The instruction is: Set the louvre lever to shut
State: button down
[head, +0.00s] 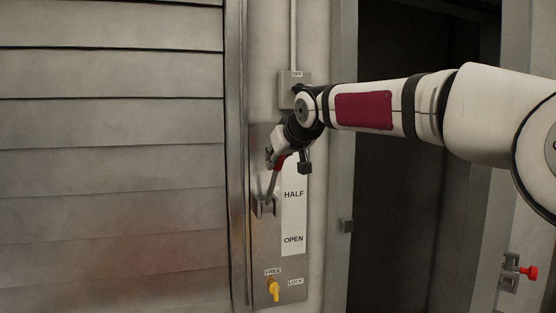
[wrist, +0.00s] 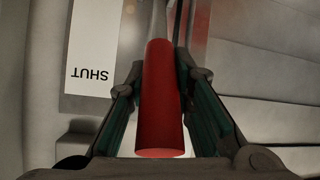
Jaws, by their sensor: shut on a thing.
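The louvre lever (head: 271,184) is a metal bar with a red grip, on a tall plate beside the slatted louvre. It points up and slightly right from its pivot, above the HALF mark. Its red grip (wrist: 162,105) fills the middle of the wrist view. My gripper (head: 277,160) is shut on the red grip, with a finger on each side of it in the wrist view. The label strip (head: 293,215) shows HALF and OPEN in the head view; its top is hidden behind my gripper. The word SHUT (wrist: 89,75) shows upside down in the wrist view.
A yellow knob (head: 273,290) with FREE and LOCK labels sits low on the plate. A grey box marked OFF (head: 296,84) is above, partly behind my arm. The louvre slats (head: 110,150) fill the left. A red-handled fitting (head: 527,272) is at lower right, past a dark opening.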

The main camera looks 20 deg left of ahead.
jog(key=shift+w+d+r, duration=0.1)
jog(key=shift+r, duration=0.15)
jog(key=c, duration=1.6)
grip_release()
jog(key=shift+c, duration=0.2)
jog(key=shift+o, duration=1.2)
jog(key=shift+f, duration=0.15)
jog(key=v, duration=1.2)
jog(key=shift+f, duration=0.1)
